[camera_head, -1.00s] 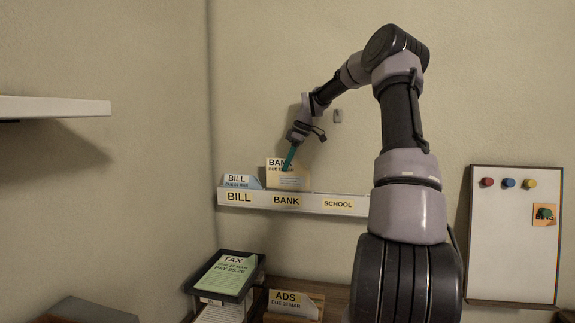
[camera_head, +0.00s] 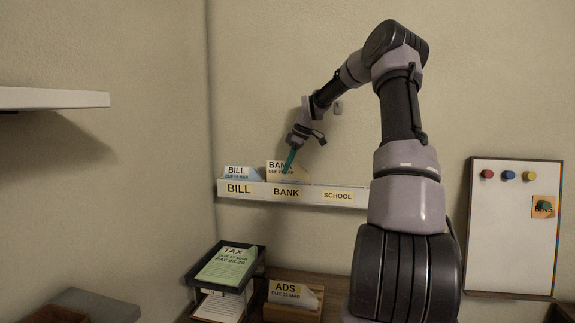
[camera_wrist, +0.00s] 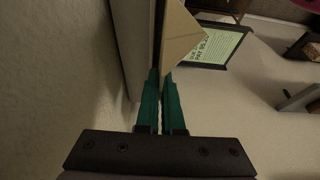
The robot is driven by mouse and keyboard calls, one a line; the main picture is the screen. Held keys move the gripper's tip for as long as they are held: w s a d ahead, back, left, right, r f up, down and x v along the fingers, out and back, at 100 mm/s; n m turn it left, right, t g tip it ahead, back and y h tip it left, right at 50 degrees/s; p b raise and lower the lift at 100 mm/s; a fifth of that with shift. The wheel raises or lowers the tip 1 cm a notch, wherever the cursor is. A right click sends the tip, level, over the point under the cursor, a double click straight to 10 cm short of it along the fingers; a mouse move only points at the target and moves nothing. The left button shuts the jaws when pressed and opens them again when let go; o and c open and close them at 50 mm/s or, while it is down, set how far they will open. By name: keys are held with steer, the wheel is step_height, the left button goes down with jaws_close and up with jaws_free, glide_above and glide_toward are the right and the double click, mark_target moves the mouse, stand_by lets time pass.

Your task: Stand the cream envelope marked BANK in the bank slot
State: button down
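The cream envelope marked BANK (camera_head: 279,166) stands upright behind the front of the wall rack (camera_head: 355,196), above the yellow BANK label (camera_head: 286,192). Its lower part is hidden by the rack front. My gripper (camera_head: 290,160) reaches down to it from above, its teal fingers at the envelope's top right. In the wrist view my gripper's fingers (camera_wrist: 160,76) are close together with the envelope (camera_wrist: 183,38) between their tips. Whether the envelope's bottom touches the slot floor cannot be seen.
A blue BILL envelope (camera_head: 240,173) stands in the slot to the left. The SCHOOL slot to the right shows no envelope. Below are a black tray with a green TAX paper (camera_head: 228,265) and an ADS envelope (camera_head: 292,296). A whiteboard (camera_head: 513,235) hangs at right.

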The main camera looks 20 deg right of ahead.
steer(key=shift+f, duration=1.25)
steer(key=c, duration=1)
jaws_free()
steer(key=v, duration=1.1)
